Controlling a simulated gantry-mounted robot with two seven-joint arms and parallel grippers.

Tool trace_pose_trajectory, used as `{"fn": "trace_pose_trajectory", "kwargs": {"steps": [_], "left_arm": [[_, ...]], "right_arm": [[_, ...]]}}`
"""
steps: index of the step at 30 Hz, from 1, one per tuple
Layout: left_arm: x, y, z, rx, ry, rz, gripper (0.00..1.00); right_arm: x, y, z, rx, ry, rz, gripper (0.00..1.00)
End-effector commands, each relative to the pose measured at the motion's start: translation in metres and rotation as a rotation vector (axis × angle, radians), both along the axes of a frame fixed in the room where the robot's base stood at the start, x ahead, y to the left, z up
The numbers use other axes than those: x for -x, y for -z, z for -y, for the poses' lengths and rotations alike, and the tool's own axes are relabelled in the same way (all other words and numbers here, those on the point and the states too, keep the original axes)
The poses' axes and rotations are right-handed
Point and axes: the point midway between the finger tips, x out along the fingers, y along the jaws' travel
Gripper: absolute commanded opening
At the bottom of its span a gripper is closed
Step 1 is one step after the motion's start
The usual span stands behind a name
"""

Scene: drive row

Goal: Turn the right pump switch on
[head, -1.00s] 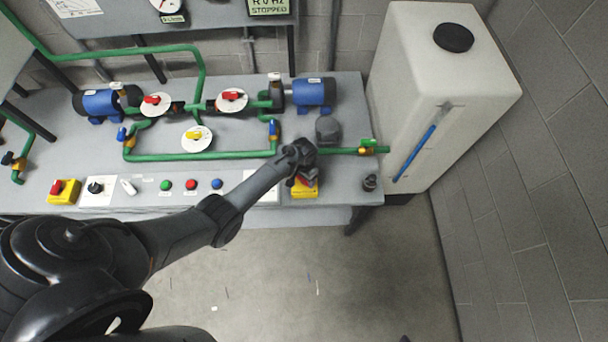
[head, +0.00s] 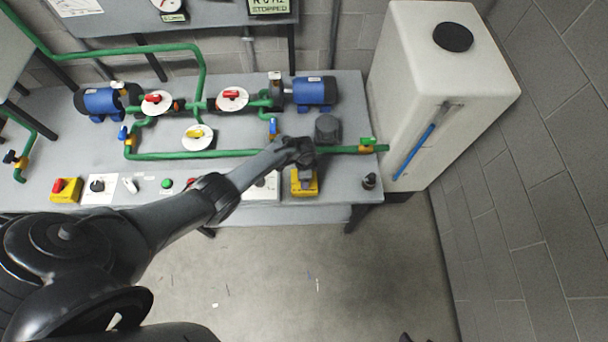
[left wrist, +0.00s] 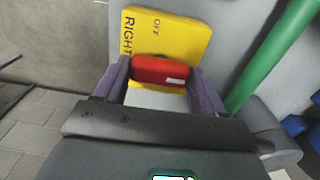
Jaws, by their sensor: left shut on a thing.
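The right pump switch is a yellow box (head: 305,190) at the bench's front edge. In the left wrist view its yellow face (left wrist: 180,35) reads "RIGHT" and "OFF". Its red handle (left wrist: 165,71) sits between the two fingers of my left gripper (left wrist: 160,82), which is shut on it. In the head view my left gripper (head: 304,176) reaches down over the box and hides the handle. My right gripper is not in view.
The left yellow switch (head: 66,189) with a red handle stands at the bench's left front. A green pipe (head: 350,150) runs behind my gripper. A white tank (head: 405,80) stands to the right. A dark knob (head: 369,181) is right of the box.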

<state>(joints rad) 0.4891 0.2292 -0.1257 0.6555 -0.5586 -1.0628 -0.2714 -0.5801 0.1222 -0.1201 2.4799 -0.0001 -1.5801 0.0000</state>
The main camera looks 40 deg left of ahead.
Motion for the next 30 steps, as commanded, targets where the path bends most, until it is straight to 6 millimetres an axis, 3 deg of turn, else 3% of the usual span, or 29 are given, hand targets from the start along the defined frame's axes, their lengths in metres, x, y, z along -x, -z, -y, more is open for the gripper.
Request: {"fn": "trace_pose_trajectory", "kwargs": {"steps": [18, 19, 21, 24, 30], "left_arm": [[0.0003, 0.0007, 0.0001, 0.000, 0.050, 0.000, 0.40], [0.0003, 0.0007, 0.0001, 0.000, 0.050, 0.000, 0.72], [0.0004, 0.0007, 0.0002, 0.000, 0.049, 0.000, 0.82], [0.0003, 0.0006, 0.0001, 0.000, 0.048, 0.000, 0.96], [0.0001, 0.0003, 0.0002, 0.000, 0.047, 0.000, 0.96]], "right_arm": [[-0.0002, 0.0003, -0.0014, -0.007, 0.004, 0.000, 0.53], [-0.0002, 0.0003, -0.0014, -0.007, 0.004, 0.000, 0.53], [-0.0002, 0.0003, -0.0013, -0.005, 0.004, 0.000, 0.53], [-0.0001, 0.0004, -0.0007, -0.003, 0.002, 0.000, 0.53], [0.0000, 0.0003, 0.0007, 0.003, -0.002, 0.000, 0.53]]}}
